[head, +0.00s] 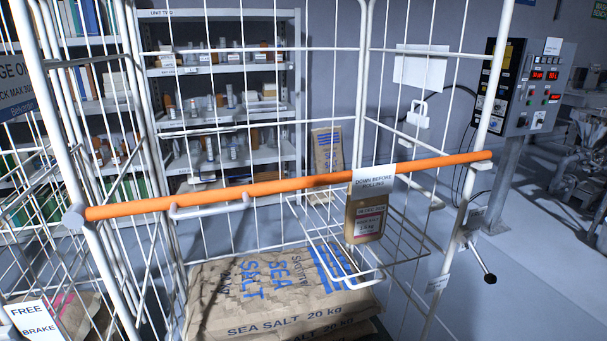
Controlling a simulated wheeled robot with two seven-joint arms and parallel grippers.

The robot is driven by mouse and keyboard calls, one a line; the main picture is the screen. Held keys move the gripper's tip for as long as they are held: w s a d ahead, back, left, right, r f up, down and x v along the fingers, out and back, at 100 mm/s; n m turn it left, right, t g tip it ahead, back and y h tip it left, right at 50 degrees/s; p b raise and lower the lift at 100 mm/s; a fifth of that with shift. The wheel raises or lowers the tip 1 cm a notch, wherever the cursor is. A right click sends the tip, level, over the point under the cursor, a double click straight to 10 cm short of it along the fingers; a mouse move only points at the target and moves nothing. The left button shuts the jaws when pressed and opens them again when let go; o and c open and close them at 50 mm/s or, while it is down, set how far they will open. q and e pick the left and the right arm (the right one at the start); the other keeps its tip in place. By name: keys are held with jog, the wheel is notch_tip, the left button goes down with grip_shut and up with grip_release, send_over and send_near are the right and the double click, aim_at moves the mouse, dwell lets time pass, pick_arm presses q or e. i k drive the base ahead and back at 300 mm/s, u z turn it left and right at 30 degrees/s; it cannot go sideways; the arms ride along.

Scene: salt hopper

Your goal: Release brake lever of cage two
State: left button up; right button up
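A white wire cage (359,75) fills the middle of the head view. An orange bar (250,188) runs across its front, tagged "DOWN BEFORE ROLLING" (373,181). A short metal lever with a black knob (490,278) sticks out at the cage's right post, pointing down to the right. I cannot tell for sure whether this is the brake lever. A "FREE / BRAKE" label (35,320) shows at the lower left, with no lever visible by it. Neither gripper is in view.
Sea salt sacks (265,290) are stacked inside the cage, below a wire shelf (400,235). A shelf unit (222,70) stands behind. A control panel (520,88) stands on a post at the right. Floor (520,250) right of the lever looks clear.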

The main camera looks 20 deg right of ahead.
aim_at(491, 279)
jog(key=z, duration=1.8)
